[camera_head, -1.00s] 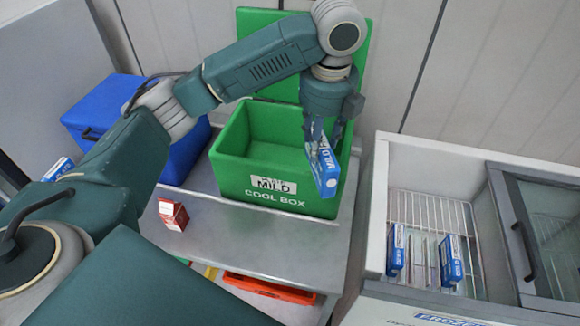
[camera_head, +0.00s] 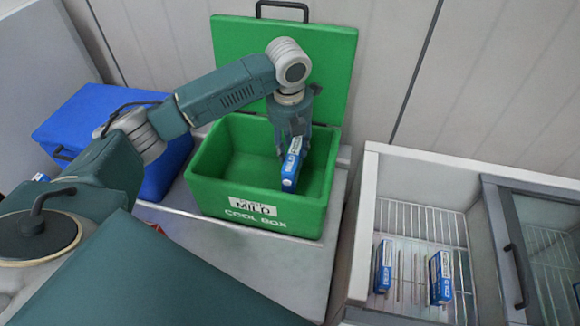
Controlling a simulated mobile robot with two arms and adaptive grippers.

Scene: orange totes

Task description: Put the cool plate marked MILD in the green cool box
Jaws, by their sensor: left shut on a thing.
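The green cool box (camera_head: 215,195) stands on the metal table with its lid (camera_head: 330,62) raised at the back. Its front label reads MILD and COOL BOX. My left gripper (camera_head: 291,150) points down over the right part of the box opening. It is shut on a blue and white cool plate (camera_head: 290,172), held upright and slightly tilted. The plate's lettering is too small to read surely now. It overlaps the box interior in the picture; how deep it hangs I cannot tell. My right gripper is not in view.
A blue cool box (camera_head: 80,120) stands to the left, partly behind my left arm. A white freezer (camera_head: 367,215) at the right holds blue and white plates, one at left (camera_head: 383,266) and one at right (camera_head: 440,278), on a wire rack. Its dark-framed glass lid (camera_head: 510,245) covers the right side.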

